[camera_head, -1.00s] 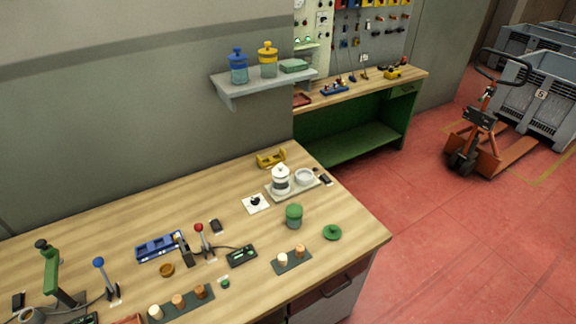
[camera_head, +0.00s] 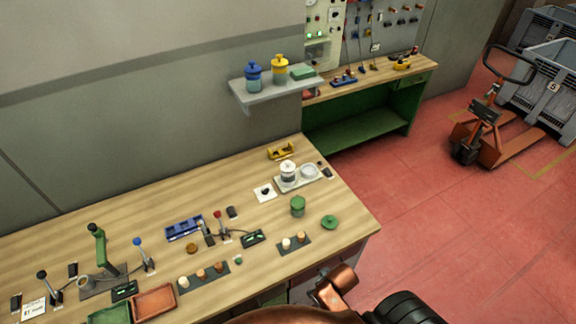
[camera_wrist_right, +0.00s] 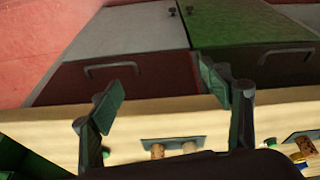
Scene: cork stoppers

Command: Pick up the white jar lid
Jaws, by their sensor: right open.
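On the bench, a white jar (camera_head: 288,176) stands on a pale tray (camera_head: 290,188), with a white lid (camera_head: 288,165) that appears to sit on top of it. A round white piece (camera_head: 310,171) lies on the same tray to its right; I cannot tell if it is a dish or another lid. My right gripper (camera_wrist_right: 165,92) is open and empty in the wrist view, near the bench's front edge. Neither the jar nor the white lid shows in that view. In the head view only parts of my right arm show at the bottom. My left gripper is not in view.
A green jar (camera_head: 298,207) and a loose green lid (camera_head: 330,222) are in front of the tray. Corks stand on dark strips (camera_head: 294,245). A yellow object (camera_head: 281,151) is behind the tray.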

